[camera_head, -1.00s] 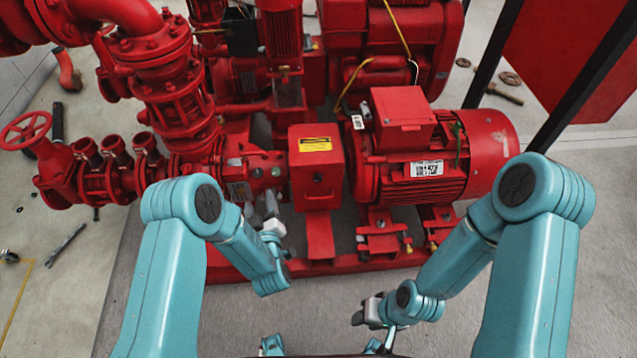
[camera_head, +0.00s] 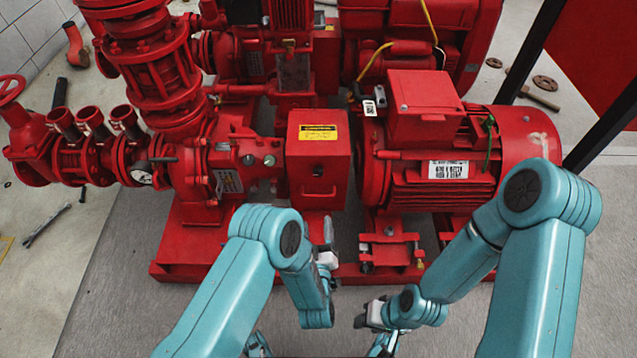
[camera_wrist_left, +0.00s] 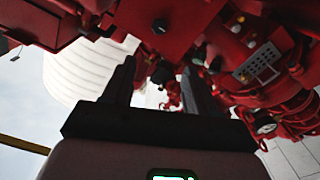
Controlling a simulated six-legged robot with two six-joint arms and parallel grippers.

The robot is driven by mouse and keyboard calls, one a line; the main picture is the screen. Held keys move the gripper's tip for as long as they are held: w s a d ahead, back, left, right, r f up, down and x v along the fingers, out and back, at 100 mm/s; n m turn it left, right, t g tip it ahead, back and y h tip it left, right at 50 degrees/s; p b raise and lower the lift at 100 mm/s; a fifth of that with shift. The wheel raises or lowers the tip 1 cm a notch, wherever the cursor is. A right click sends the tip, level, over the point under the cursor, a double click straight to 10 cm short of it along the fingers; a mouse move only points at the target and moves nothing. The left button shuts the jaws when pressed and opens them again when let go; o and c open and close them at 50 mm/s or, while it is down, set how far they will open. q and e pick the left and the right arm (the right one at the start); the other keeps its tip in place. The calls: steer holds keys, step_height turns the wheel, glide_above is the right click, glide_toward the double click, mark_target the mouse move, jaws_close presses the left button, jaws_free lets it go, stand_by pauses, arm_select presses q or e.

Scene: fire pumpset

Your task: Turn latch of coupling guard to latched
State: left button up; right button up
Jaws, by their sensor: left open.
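The coupling guard (camera_head: 318,150) is a red box with a yellow label, between the pump and the motor. Its latch (camera_head: 317,171) is a small dark knob on the front face; I cannot read its angle. In the left wrist view the guard (camera_wrist_left: 180,12) and dark latch (camera_wrist_left: 159,26) show at the top. My left gripper (camera_head: 328,234) is in front of and below the guard, apart from the latch. Its two dark fingers (camera_wrist_left: 160,82) are open and empty. My right gripper (camera_head: 366,316) is low, in front of the motor base; its jaws are too small to judge.
The red motor (camera_head: 450,165) is right of the guard, and the pump (camera_head: 205,175) with its pipes is left. The red base frame (camera_head: 175,268) runs along below. The grey floor in front is clear apart from my arms. Tools lie on the floor at far left.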

mark_target(318, 174)
arm_select(q)
steer(key=w+b, duration=0.2)
steer(key=w, duration=0.5)
steer(key=w+b, duration=0.2)
steer(key=w, duration=0.6)
steer(key=shift+d+f+b, duration=0.1)
steer(key=shift+f+b, duration=0.1)
steer(key=shift+b, duration=0.1)
steer(key=shift+w+r, duration=0.1)
steer(key=shift+w, duration=0.55)
steer(key=c, duration=1.1)
